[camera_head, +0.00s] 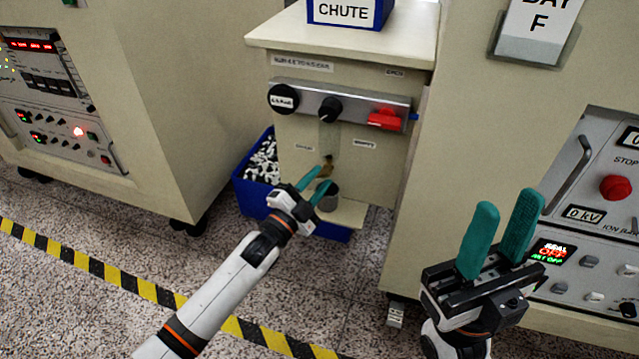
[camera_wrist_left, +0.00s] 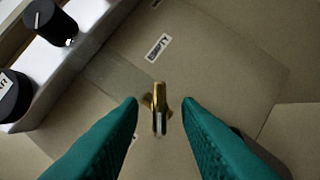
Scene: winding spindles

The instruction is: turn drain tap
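The drain tap (camera_head: 327,165) is a small brass fitting low on the front panel of the beige cabinet. In the left wrist view the brass tap (camera_wrist_left: 160,108) stands near the middle, its lever pointing along the picture's vertical. My left gripper (camera_head: 318,182) is open in front of and just below the tap. In the left wrist view its teal fingertips (camera_wrist_left: 160,106) lie either side of the tap with gaps; I see no contact, and depth is hard to tell. My right gripper (camera_head: 506,203) is open and empty at the right, away from the tap.
A grey cup (camera_head: 328,199) stands below the tap on a small shelf. A blue bin (camera_head: 250,187) with black and white pieces is at the left. A blue chute box (camera_head: 318,19) sits on top.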

